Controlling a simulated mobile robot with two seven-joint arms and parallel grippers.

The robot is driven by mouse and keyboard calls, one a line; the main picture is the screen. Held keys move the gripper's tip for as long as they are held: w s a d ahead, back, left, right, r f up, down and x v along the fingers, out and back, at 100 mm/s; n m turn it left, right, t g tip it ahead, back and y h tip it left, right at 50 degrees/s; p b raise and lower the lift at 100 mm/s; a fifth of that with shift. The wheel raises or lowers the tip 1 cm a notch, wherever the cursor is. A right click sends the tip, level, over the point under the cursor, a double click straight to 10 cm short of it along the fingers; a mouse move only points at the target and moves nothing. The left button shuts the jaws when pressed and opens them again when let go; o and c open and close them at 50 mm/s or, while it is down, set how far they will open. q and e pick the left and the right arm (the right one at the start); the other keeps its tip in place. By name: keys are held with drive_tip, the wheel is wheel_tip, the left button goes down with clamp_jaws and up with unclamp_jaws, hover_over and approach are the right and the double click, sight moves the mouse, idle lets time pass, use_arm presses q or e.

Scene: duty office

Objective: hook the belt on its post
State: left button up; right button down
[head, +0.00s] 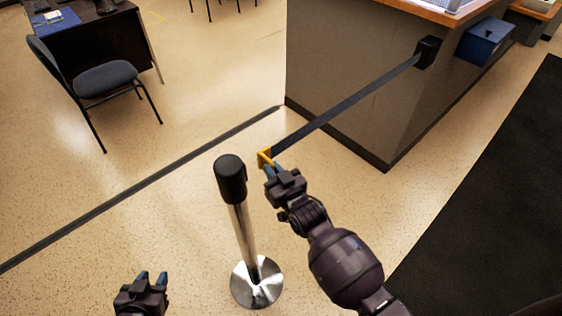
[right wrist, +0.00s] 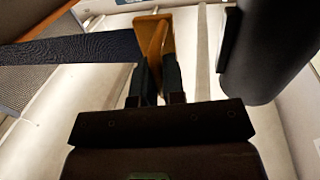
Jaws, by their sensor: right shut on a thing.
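The dark belt (head: 340,106) stretches from a black wall unit (head: 427,52) on the counter side to a yellow end clip (head: 264,157). My right gripper (head: 273,171) is shut on the yellow clip, which also shows between its fingers in the right wrist view (right wrist: 152,40). The post (head: 243,235) stands upright on a round shiny base (head: 257,283), with a black head (head: 231,178). The clip is beside the post head, a little to its right and apart from it. In the right wrist view the black post head (right wrist: 270,50) is at the right. My left gripper (head: 152,278) is open and empty at the lower left.
The counter (head: 345,80) stands behind the belt, with a blue box (head: 485,41) at its side. A chair (head: 105,80) and desk (head: 90,35) are at the upper left. A dark mat (head: 500,190) lies at right.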

drive_tip(key=s+a, duration=0.1)
drive_tip(key=a, duration=0.1)
drive_tip(key=s+a, duration=0.2)
drive_tip(key=shift+s+f+p, duration=0.1)
drive_tip(key=shift+p, duration=0.3)
drive_tip(key=shift+a, duration=0.1)
drive_tip(key=c, duration=1.2)
unclamp_jaws()
drive_tip(key=shift+s+a, duration=0.1)
drive_tip(key=shift+c, duration=0.2)
